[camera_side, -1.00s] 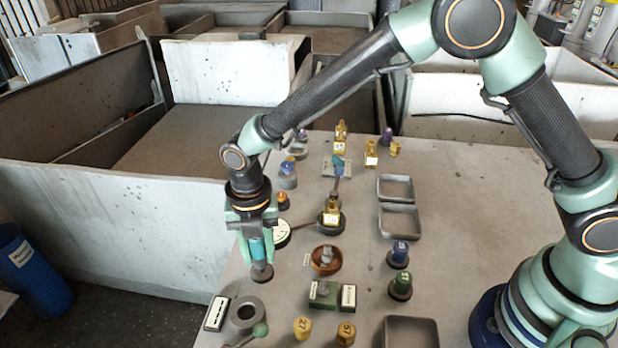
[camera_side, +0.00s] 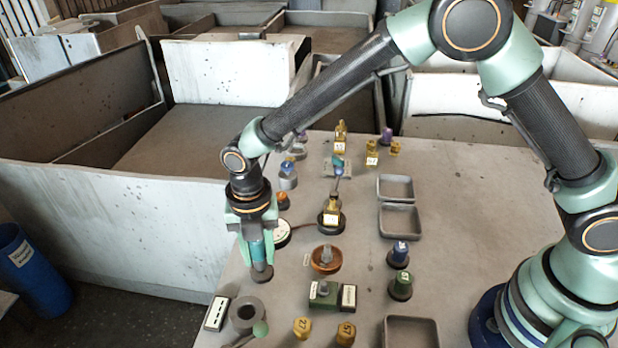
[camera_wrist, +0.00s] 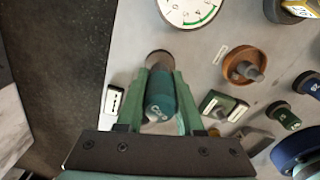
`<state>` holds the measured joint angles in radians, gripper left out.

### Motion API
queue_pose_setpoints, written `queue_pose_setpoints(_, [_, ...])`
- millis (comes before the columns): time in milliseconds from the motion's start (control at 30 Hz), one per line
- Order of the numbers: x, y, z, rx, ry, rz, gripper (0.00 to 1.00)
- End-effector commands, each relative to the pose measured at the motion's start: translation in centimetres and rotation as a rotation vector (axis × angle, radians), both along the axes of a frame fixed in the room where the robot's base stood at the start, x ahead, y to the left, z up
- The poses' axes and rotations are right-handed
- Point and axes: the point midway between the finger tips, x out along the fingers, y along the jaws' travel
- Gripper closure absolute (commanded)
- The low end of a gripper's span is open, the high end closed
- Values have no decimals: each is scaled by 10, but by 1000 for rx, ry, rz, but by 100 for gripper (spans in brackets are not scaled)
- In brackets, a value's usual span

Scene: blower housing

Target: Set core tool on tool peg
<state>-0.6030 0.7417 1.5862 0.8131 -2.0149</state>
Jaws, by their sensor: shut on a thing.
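The core tool is a teal cylinder with "Core" lettering. It shows in the wrist view (camera_wrist: 163,102) and in the side view (camera_side: 257,251). My gripper (camera_side: 257,246) is shut on it, with one finger on each side; the wrist view also shows the gripper (camera_wrist: 162,86). The tool hangs roughly upright in the side view. Right below it is a round grey-brown piece (camera_side: 262,273), probably the tool peg's base, which also shows in the wrist view (camera_wrist: 160,60). The peg itself is hidden, and I cannot tell whether the tool touches it.
A white dial gauge (camera_side: 282,233) stands close behind the gripper. A striped label block (camera_side: 216,313) and a grey ring (camera_side: 246,314) lie in front. A copper bowl (camera_side: 326,259) and a green block (camera_side: 323,294) are to the right. The left table edge is near.

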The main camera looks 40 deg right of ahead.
Motion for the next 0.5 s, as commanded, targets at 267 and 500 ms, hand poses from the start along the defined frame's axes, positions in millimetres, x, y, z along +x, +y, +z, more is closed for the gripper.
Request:
queue_pose_setpoints(267, [0, 0, -5, -1, 1, 0, 100])
queue_pose_setpoints(500, [0, 0, -9, 0, 0, 0, 100])
